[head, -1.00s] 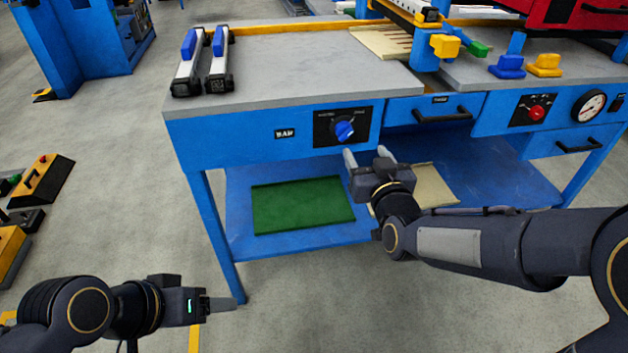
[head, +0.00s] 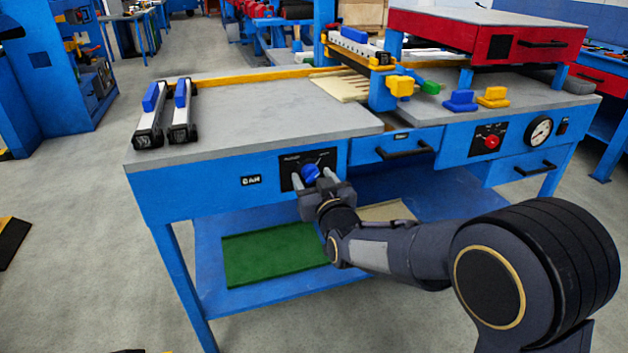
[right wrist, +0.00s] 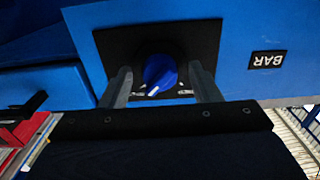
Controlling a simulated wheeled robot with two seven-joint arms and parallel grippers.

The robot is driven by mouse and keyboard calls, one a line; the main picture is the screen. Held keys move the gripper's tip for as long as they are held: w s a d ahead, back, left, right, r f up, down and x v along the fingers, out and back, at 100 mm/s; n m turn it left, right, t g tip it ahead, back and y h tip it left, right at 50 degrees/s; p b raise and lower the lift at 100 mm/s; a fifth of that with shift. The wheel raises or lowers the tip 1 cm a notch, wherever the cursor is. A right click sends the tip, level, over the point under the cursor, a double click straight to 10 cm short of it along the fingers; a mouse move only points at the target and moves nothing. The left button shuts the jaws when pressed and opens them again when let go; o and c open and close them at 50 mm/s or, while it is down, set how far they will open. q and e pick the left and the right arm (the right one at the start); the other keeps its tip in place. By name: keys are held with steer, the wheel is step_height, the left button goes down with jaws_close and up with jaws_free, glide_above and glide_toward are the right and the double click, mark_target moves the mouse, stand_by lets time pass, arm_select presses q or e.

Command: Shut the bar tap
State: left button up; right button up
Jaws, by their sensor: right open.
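The bar tap is a blue knob (head: 310,172) on a black plate (head: 326,160) on the bench's blue front, beside a BAR label (head: 251,181). In the right wrist view the knob (right wrist: 160,72) has a white pointer mark and sits between the fingers. My right gripper (head: 312,180) is open, its two fingers on either side of the knob. In the right wrist view both fingers (right wrist: 160,88) reach toward the plate, with gaps beside the knob. I cannot tell whether they touch the plate. My left gripper is out of view.
A drawer (head: 398,148) with a black handle is right of the knob. Farther right are a red knob (head: 492,142) and a gauge (head: 540,131). Two clamps (head: 165,115) lie on the bench top. A green board (head: 275,254) lies on the lower shelf.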

steer(key=c, duration=1)
steer(key=shift+n, duration=0.3)
steer(key=n, duration=1.2)
steer(key=shift+n+p, duration=0.4)
steer(key=shift+n, duration=2.3)
